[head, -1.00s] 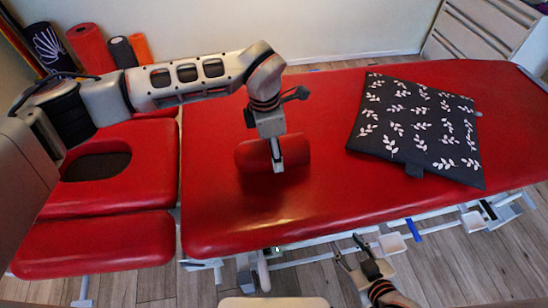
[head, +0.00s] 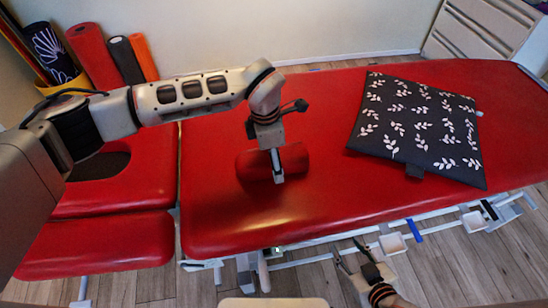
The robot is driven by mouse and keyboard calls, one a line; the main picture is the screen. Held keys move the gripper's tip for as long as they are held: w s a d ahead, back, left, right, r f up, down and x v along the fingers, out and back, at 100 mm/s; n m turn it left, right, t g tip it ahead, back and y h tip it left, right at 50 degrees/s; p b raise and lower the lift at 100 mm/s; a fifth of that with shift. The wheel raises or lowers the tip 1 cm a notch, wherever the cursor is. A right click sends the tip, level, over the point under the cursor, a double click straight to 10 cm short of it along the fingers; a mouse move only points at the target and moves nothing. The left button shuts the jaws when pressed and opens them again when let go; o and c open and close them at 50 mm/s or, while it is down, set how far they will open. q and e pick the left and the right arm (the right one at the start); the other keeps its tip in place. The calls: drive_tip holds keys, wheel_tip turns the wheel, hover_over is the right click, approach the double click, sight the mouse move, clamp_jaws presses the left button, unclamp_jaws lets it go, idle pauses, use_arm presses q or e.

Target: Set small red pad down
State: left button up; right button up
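The small red pad (head: 253,166) is a rounded red roll over the middle of the red treatment table (head: 330,205). My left gripper (head: 278,177) comes down over it from the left arm, with its fingers shut on the pad's right part. The pad is nearly the same red as the table, and I cannot tell whether its underside touches the surface. The far finger is hidden. My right gripper (head: 347,252) is at the bottom, beyond the table's near edge, with its fingers apart and nothing between them.
A dark cushion with white leaves (head: 418,128) lies on the table's right half. The table's headrest section (head: 100,245) is at left. Rolled mats (head: 95,58) stand at the back left wall. A white drawer cabinet (head: 480,35) is at the back right. The table's near middle is bare.

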use_arm(q)
drive_tip(key=shift+r, duration=0.55)
drive_tip(key=r, duration=0.6)
drive_tip(key=a+r+p, duration=0.1)
drive_tip(key=r, duration=0.3)
drive_tip(key=shift+a+r, duration=0.1)
drive_tip(key=shift+s+r, duration=0.1)
drive_tip(key=shift+r, duration=0.35)
